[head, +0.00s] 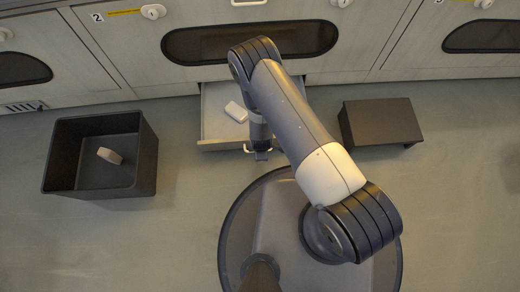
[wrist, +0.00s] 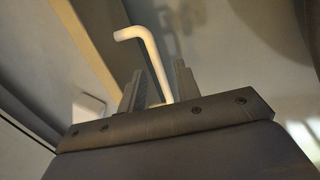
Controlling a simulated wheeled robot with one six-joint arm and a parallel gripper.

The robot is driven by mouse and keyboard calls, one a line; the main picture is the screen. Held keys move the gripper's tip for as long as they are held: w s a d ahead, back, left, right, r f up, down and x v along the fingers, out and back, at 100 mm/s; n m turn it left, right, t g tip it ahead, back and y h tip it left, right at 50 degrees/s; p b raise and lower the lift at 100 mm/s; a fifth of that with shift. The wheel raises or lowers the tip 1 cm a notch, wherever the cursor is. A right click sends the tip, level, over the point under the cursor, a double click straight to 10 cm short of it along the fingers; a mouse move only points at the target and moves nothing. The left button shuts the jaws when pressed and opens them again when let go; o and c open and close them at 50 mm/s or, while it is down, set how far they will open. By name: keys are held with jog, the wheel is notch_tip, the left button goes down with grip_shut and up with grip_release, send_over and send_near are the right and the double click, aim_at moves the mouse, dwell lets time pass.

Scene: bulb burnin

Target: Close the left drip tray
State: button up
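The drip tray (head: 222,132) is a shallow grey drawer, pulled out from under the middle cabinet in the head view. A small white block (head: 236,111) lies in it. The tray's pale bar handle (head: 248,150) is at its front edge; the wrist view shows this bent bar (wrist: 150,48) rising beside and between the finger lines. My gripper (head: 262,156) points down at the tray's front, close to the handle. In the wrist view my gripper (wrist: 158,80) has its two fingers apart. Whether they touch the bar is unclear. My arm hides the tray's right part.
An open black bin (head: 145,165) with a pale object (head: 110,156) inside stands on the floor at left. A low dark stool or step (head: 380,122) stands right of the tray. Cabinet fronts (head: 375,40) line the back. The floor between bin and tray is clear.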

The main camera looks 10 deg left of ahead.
jog(key=shift+c, duration=0.5)
grip_shut()
